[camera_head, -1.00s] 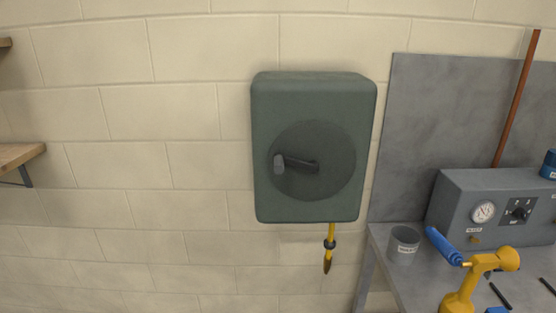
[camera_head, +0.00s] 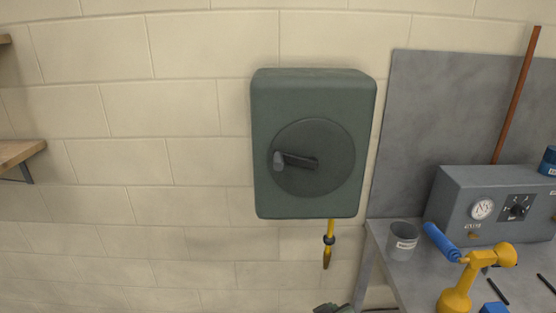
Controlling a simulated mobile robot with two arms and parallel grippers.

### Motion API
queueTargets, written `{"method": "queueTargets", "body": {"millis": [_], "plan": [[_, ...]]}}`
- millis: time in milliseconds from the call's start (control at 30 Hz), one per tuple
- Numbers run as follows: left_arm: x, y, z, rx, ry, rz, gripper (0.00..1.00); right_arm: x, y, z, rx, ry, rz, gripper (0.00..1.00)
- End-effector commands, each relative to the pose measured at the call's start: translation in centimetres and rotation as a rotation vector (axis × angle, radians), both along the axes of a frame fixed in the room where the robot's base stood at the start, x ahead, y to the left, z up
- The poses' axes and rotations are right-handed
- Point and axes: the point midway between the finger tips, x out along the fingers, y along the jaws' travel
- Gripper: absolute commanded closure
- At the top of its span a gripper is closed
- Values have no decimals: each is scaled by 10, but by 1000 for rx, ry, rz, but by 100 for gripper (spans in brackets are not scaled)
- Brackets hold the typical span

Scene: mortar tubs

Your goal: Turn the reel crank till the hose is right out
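The hose reel is a dark green box (camera_head: 315,90) fixed to the block wall in the middle of the head view. A round darker disc (camera_head: 335,145) is on its front. The crank (camera_head: 300,161) is a dark arm running from near the disc's middle to a grey knob (camera_head: 279,160) at its left side. A short yellow hose end (camera_head: 331,228) with a dark collar and a brass tip (camera_head: 326,259) hangs below the box. I cannot make out either gripper, and nothing touches the crank.
A grey bench (camera_head: 400,275) stands to the right, with a labelled cup (camera_head: 403,240), a yellow and blue tool (camera_head: 458,297) and a gauge box (camera_head: 450,190). A wooden shelf (camera_head: 18,152) is at left. A cut-off grey-green shape (camera_head: 335,308) at the bottom is unclear.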

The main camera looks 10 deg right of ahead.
Motion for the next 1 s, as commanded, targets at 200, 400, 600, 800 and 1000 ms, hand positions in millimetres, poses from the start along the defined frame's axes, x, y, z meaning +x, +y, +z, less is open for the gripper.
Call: {"method": "queueTargets", "body": {"millis": [200, 400, 600, 800, 1000], "plan": [[-1, 0, 0, 0, 1, 0, 64, 131, 27, 135, -188, -385, 40, 55], [0, 0, 0, 0, 0, 0, 64, 183, 52, 240, -334, -624, 64, 55], [0, 0, 3, 0, 1, 1, 64, 199, 59, 274, -384, -694, 71, 55], [-1, 0, 15, 0, 1, 1, 64, 227, 53, 276, -384, -692, 71, 55], [-1, 0, 25, 0, 1, 1, 64, 256, 46, 274, -383, -691, 69, 55]]}}
